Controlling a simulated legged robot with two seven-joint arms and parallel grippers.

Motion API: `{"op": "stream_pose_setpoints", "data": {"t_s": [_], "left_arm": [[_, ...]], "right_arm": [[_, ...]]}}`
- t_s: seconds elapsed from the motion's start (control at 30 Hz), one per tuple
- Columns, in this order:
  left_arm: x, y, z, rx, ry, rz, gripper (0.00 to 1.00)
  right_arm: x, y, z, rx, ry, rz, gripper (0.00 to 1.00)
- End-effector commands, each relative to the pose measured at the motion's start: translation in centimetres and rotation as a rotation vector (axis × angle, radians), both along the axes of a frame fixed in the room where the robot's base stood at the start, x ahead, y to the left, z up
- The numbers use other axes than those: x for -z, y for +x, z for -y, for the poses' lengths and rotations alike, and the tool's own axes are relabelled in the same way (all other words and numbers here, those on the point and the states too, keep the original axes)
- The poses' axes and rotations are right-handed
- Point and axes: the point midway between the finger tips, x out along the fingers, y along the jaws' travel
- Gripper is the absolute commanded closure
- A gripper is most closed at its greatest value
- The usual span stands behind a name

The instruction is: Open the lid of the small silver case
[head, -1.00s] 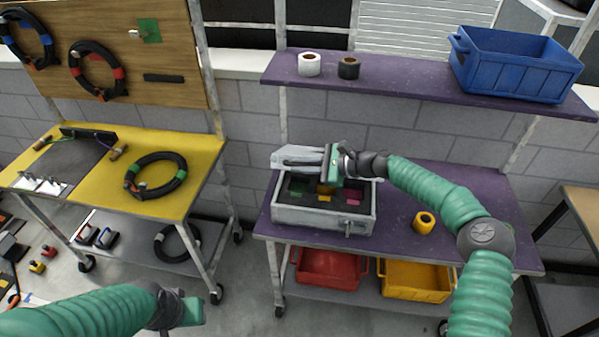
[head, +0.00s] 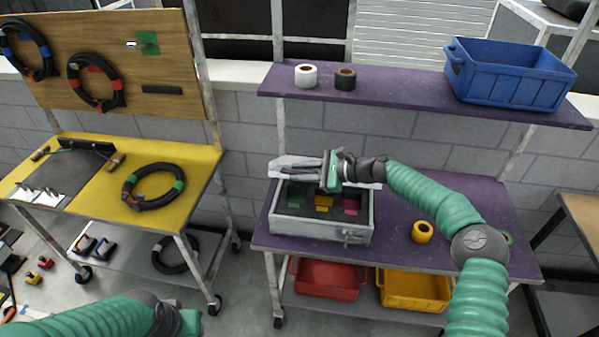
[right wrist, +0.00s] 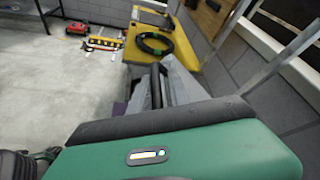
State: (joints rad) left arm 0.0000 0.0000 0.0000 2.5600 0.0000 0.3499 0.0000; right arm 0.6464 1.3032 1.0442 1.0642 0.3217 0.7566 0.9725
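The small silver case (head: 320,229) sits on the purple table, its lid (head: 292,167) raised along the back edge. Green, yellow and pink pieces show in its dark interior, and a latch is on the front. My right gripper (head: 310,172) is at the lid, its fingers pointing left across it; the green gripper body covers the lid's middle. In the right wrist view the dark fingers (right wrist: 153,85) lie close together beside grey surfaces of the lid. Whether they grip or only press on it cannot be told. My left gripper (head: 180,322) is low at the left, away from the case, its fingertips unclear.
The purple table (head: 480,245) has a yellow tape roll (head: 422,232) right of the case. The shelf above holds two tape rolls and a blue bin (head: 510,75). Red and yellow bins are below. A yellow table (head: 95,200) with a cable coil stands left.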

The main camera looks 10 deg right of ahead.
Motion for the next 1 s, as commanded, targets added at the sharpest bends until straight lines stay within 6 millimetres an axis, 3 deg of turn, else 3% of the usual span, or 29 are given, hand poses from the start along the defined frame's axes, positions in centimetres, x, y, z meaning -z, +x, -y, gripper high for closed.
{"op": "stream_pose_setpoints", "data": {"t_s": [0.17, 0.4, 0.6, 0.77, 1.0], "left_arm": [[1.0, 0.0, 0.0, 0.0, 0.0, 0.0, 0.64], [2.5, 0.0, 0.0, 0.0, 0.0, 0.0, 0.64], [3.2, 0.0, 0.0, 0.0, 0.0, 0.0, 0.64], [3.3, 0.0, 0.0, 0.0, 0.0, 0.0, 0.64], [3.2, 0.0, 0.0, 0.0, 0.0, 0.0, 0.64]], "right_arm": [[-0.7, -1.3, 2.7, 0.005, -0.004, 0.002, 0.78], [-3.1, -4.5, 8.7, 0.007, -0.004, 0.002, 0.78], [-4.7, -6.6, 12.5, 0.004, -0.002, -0.001, 0.78], [-5.3, -7.3, 13.7, 0.001, -0.001, -0.001, 0.78], [-5.5, -7.4, 13.8, 0.001, 0.0, -0.001, 0.78]]}}
